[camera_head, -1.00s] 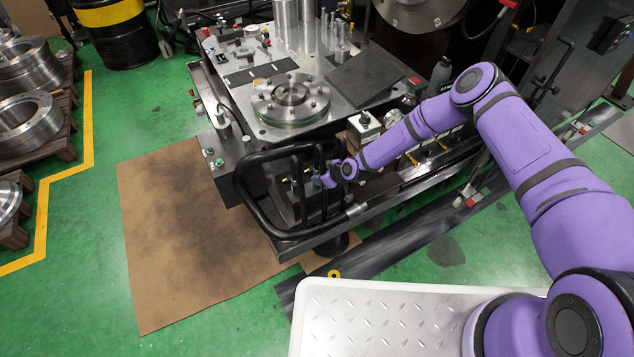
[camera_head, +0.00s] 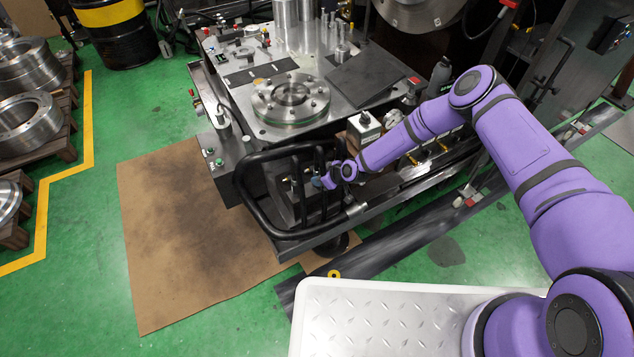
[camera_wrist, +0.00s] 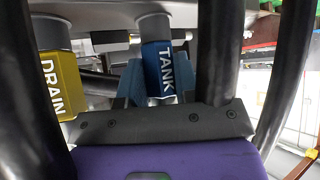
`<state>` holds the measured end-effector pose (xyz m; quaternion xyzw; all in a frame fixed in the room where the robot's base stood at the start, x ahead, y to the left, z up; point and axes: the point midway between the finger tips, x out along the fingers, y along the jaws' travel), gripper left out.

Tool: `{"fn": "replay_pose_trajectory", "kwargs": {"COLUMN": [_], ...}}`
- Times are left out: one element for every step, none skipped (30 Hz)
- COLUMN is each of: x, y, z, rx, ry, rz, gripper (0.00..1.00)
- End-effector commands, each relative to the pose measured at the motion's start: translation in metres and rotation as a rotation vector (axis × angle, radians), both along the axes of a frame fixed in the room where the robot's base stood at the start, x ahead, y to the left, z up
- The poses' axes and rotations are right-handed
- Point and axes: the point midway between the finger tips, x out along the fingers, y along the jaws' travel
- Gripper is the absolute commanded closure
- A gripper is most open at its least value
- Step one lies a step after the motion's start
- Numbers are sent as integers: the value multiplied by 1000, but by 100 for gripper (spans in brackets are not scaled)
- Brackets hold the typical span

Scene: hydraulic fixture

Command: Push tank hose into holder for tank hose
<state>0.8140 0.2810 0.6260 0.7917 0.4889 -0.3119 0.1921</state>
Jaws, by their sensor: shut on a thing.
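The blue tank hose end, marked TANK (camera_wrist: 160,68), is upright in the middle of the wrist view. My gripper (camera_wrist: 158,88) is shut on it, with a blue-grey finger on each side. A grey cylinder (camera_wrist: 153,27) meets the top of the blue part, under a grey plate. I cannot tell whether this cylinder is the holder or part of the hose, nor how far in the hose sits. In the head view my gripper (camera_head: 322,181) is among the black hoses at the machine's front, and the hose end is too small to make out.
A yellow part marked DRAIN (camera_wrist: 58,84) is close on the left. Thick black hoses (camera_wrist: 213,50) pass near my gripper on both sides. A black tube frame (camera_head: 250,205) loops around the hose area. Brown cardboard (camera_head: 180,240) covers the floor in front.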

Motion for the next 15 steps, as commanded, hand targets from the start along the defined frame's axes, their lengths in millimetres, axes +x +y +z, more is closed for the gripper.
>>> {"fn": "replay_pose_trajectory", "kwargs": {"x": [0, 0, 0, 0, 0, 0, 0, 0, 0, 0, 0, 0, 0, 0, -1], "y": [0, 0, 0, 0, 0, 0, 0, 0, 0, 0, 0, 0, 0, -1, -2], "z": [0, 0, 0, 0, 0, 0, 0, 0, 0, 0, 0, 0, 0, 0, 1], "rx": [0, 0, 0, 0, 0, 0, 0, 0, 0, 0, 0, 0, 0, 0, 0], "ry": [0, 0, 0, 0, 0, 0, 0, 0, 0, 0, 0, 0, 0, 0, 0], "rz": [0, 0, 0, 0, 0, 0, 0, 0, 0, 0, 0, 0, 0, 0, 0], "gripper": [93, 66, 57, 50, 43, 41, 41, 41, 41, 41, 41, 41, 41, 41, 41]}}
